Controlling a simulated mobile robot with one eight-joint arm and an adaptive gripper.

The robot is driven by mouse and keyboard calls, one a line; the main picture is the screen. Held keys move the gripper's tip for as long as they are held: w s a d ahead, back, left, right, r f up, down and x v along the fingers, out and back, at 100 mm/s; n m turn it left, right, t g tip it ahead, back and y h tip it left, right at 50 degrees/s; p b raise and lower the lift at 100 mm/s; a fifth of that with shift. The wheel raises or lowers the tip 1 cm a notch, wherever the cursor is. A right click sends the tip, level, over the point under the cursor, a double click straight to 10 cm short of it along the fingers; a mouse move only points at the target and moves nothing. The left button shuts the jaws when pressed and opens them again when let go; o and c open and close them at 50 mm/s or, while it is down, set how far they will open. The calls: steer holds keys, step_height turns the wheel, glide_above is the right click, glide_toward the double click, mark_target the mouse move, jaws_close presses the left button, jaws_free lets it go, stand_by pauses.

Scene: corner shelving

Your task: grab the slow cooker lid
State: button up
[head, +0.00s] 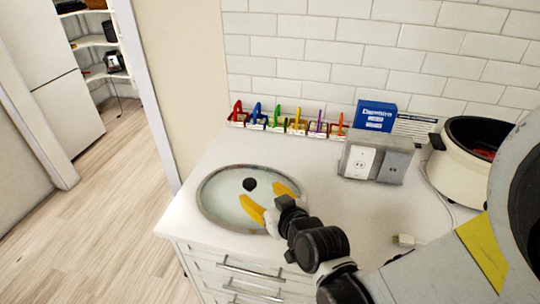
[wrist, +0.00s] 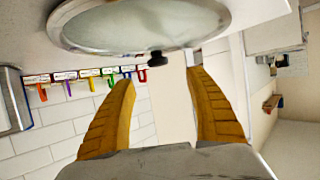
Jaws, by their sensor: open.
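The slow cooker lid (head: 218,206) is an oval of clear glass with a grey rim and a black knob (head: 250,184). It lies on the white counter in the head view. In the wrist view the lid (wrist: 110,28) fills the top, with its knob (wrist: 156,58) near the middle. My gripper (head: 259,190) has yellow fingers, open and empty, over the right part of the lid. In the wrist view the fingers (wrist: 159,76) stand apart with the knob just beyond the gap between their tips. I cannot tell the exact height of the fingertips above the lid.
A cream slow cooker (head: 455,176) with a dark rim stands open at the right, partly behind my arm. A grey outlet box (head: 392,165), a blue box (head: 375,116) and a row of coloured items (head: 276,119) stand along the tiled wall. Open floor lies left of the counter.

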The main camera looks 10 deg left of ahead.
mark_target(250, 183)
steer(key=b+x, duration=0.3)
steer(key=x, duration=0.7)
steer(key=shift+d+f, duration=0.1)
steer(key=shift+d, duration=0.1)
jaws_close()
